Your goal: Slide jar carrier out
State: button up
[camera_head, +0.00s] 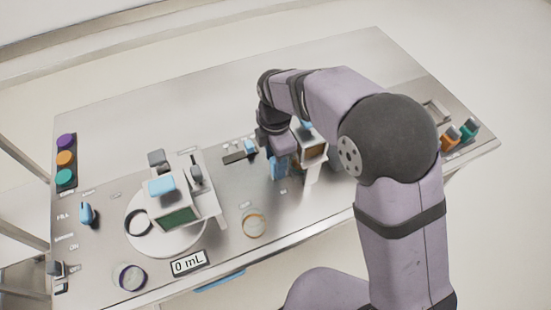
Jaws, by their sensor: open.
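My gripper (279,165) points down over the middle of the table, with light-blue parts at its lower end. It is open and sits just left of a small white stand (315,168) with a brown-orange window or block. Whether it touches the stand cannot be told, as my arm covers part of it. No part is clearly recognisable as the jar carrier. A white boxy unit (180,205) with a blue handle (161,187) and a green panel stands on a round white plate (150,245) at the left.
A clear round jar or ring (253,223) stands front centre, another (132,277) front left. A "0 mL" display (188,263) lies near the front edge. Purple, orange and teal knobs (65,159) line the left edge. Coloured items (458,133) stand far right. The table's back left is clear.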

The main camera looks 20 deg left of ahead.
jog(key=shift+f, duration=0.25)
grip_shut()
jog(key=s+a+p, duration=0.1)
jog(key=s+a, duration=0.7)
grip_release()
jog(key=shift+s+a, duration=0.1)
jog(key=shift+s, duration=0.05)
jog(key=shift+r, duration=0.1)
